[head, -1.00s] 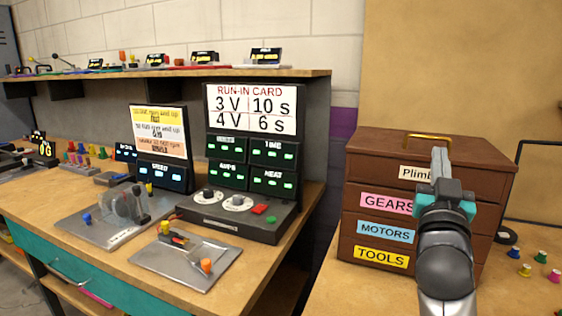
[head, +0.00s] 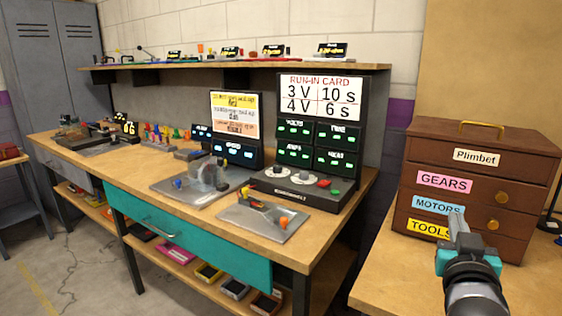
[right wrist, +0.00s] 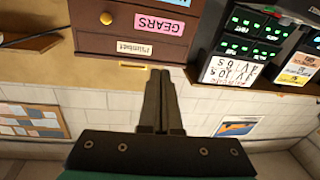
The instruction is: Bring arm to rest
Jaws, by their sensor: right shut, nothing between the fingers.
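My right gripper (head: 459,222) is raised at the lower right of the head view, in front of the brown drawer cabinet (head: 478,160). Its fingers are together with nothing between them. In the right wrist view the closed fingers of my right gripper (right wrist: 160,75) point up the picture, and the scene appears upside down. The cabinet (right wrist: 92,42) is above them there, and the fingers look apart from it. The gripper hides part of the cabinet's TOOLS and MOTORS labels in the head view. My left gripper is not in view.
A wooden workbench (head: 150,186) with a teal drawer (head: 180,238) stands at left. It carries a run-in console (head: 300,190), metal trays and small coloured parts. A shelf (head: 225,66) runs above. Grey lockers (head: 60,70) stand far left. Floor is open at lower left.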

